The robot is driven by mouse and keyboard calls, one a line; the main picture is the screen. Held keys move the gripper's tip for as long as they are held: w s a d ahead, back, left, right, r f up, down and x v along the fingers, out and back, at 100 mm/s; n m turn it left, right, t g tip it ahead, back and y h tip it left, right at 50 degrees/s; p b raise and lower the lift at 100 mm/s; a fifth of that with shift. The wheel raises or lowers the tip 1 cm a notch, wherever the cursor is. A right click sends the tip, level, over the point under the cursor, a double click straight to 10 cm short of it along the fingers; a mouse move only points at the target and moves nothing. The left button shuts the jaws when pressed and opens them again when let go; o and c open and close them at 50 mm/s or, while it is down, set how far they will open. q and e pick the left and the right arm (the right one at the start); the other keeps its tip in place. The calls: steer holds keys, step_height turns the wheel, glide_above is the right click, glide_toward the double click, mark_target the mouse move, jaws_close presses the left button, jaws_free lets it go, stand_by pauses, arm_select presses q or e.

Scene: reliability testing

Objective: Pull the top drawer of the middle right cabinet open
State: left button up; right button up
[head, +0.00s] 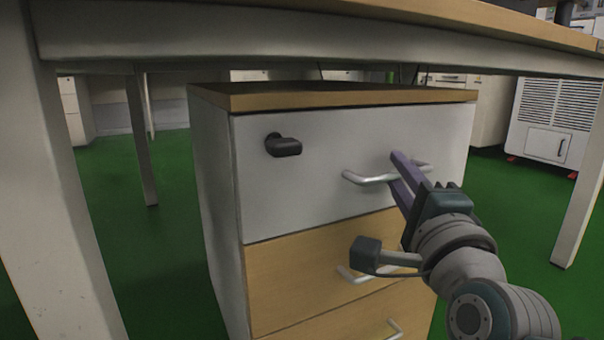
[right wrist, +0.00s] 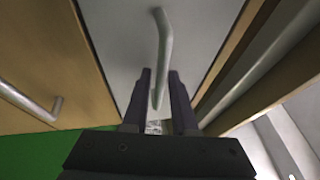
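The cabinet (head: 218,190) stands under a table, with a wood-edged top, a white top drawer and wood-coloured drawers below. The top drawer (head: 300,195) looks flush with the cabinet. Its silver bar handle (head: 362,178) also shows in the right wrist view (right wrist: 164,38). My right gripper (head: 394,169) is at the right part of this handle, one purple finger above the bar and one below. In the right wrist view the gripper (right wrist: 158,75) has its fingers apart, the bar between them with small gaps visible. My left gripper is not in view.
A black lock or knob (head: 283,145) sticks out at the drawer's upper left. The second drawer's handle (head: 350,275) is just below my right wrist. The table's beam (head: 250,40) passes above, with a leg (head: 55,200) at left. Green floor (head: 175,250) is free beside the cabinet.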

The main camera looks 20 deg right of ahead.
steer(key=shift+c, duration=0.4)
jaws_close()
stand_by(0.9)
